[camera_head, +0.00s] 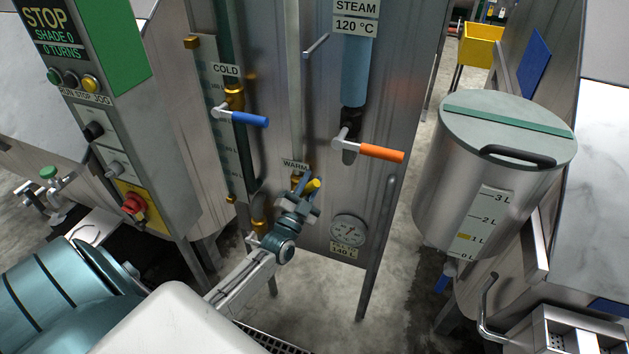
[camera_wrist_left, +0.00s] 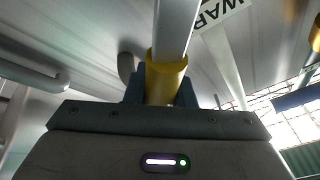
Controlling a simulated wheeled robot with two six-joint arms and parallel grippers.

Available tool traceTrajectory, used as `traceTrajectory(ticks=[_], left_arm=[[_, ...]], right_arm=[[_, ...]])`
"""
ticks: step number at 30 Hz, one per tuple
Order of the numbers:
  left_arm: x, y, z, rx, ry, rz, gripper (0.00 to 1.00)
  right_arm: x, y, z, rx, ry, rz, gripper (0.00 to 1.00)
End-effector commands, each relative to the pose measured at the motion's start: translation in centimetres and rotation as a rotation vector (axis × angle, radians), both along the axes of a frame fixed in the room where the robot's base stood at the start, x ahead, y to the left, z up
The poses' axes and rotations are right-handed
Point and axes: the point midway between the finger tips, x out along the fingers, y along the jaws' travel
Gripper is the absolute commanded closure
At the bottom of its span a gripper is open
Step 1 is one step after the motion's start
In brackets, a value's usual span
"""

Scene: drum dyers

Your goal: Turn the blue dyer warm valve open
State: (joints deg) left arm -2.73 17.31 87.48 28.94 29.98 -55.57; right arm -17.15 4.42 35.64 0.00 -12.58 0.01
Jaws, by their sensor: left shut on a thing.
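The warm valve sits below the WARM label (camera_head: 294,165) on the front of the steel dyer. Its yellow handle (camera_head: 314,184) sticks out between the fingers of my left gripper (camera_head: 305,187), which is shut on it. In the left wrist view the yellow handle (camera_wrist_left: 166,82) stands between the dark fingers, with a pale metal bar running up from it. The gripper hides much of the valve body in the head view. My right gripper does not show.
The blue cold valve handle (camera_head: 249,119) is above left, and the orange steam handle (camera_head: 381,153) above right. A round gauge (camera_head: 349,229) is right of my gripper. A lidded steel drum (camera_head: 490,170) stands at the right. A control panel (camera_head: 110,130) stands at the left.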

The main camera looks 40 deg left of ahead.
Motion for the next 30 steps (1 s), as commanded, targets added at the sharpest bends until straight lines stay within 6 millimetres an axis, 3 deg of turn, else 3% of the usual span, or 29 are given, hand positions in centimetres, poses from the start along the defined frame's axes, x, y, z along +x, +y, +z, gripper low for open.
traceTrajectory(ticks=[20,21,23,30], left_arm=[[-0.10,0.51,0.37,-0.056,-0.015,-0.001,1.00],[-0.10,0.51,0.37,-0.055,-0.015,0.000,0.70],[-0.10,0.51,0.37,-0.055,-0.015,0.000,0.58],[-0.10,0.50,0.35,-0.056,-0.014,0.000,0.56]], right_arm=[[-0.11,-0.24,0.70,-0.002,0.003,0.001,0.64],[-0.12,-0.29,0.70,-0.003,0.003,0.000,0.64],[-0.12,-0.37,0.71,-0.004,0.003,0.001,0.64],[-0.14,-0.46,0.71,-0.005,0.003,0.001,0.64]])
